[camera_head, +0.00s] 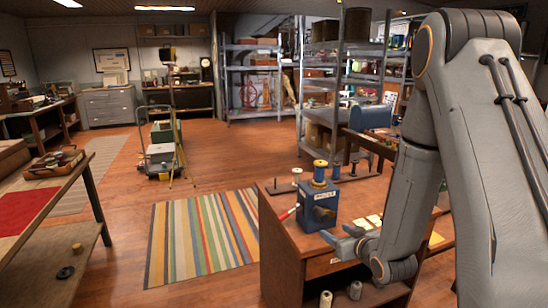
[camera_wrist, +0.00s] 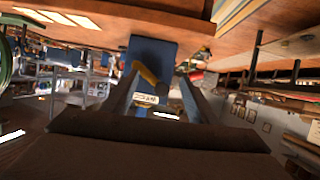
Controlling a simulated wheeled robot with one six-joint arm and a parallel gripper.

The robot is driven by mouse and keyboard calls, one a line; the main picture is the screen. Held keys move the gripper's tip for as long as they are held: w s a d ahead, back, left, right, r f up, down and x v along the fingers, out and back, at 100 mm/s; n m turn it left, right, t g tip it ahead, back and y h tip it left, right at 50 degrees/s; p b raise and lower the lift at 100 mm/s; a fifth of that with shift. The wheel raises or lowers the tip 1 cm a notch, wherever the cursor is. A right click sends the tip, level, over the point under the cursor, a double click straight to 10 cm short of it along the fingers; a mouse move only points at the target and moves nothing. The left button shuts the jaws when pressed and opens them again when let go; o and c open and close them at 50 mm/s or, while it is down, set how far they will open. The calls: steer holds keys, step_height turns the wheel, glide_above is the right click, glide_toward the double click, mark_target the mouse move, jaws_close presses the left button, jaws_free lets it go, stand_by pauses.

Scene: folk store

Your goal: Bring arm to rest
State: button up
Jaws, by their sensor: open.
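My arm reaches down from the right in the head view. My gripper (camera_head: 338,235) is at its lower end, beside the near right corner of a blue box-shaped device (camera_head: 312,213) on the wooden desk. The gripper is open, its two fingers apart with nothing seen held between them. In the wrist view, which looks upside down, the fingers (camera_wrist: 158,97) point toward the blue device (camera_wrist: 152,50). Its white label and a yellow part show between them. Whether a finger touches the device cannot be told.
The wooden desk (camera_head: 285,240) also holds spools and pale cards near my arm. A striped rug (camera_head: 203,238) lies left of it on open floor. A workbench (camera_head: 45,215) stands at far left, metal shelves (camera_head: 250,80) behind, and a wheeled stand (camera_head: 162,150) mid-room.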

steer(key=s+a+r+m+g+h, duration=0.1)
steer(key=s+g, duration=0.5)
steer(key=s, duration=0.7)
steer(key=s+a+r+m+g+h, duration=0.1)
steer(key=s+r+g, duration=0.3)
steer(key=s, duration=1)
steer(key=shift+a+r+m+g+h, duration=0.2)
steer(key=shift+m+g+h, duration=0.4)
steer(key=shift+g, duration=0.5)
steer(key=shift+w, duration=0.1)
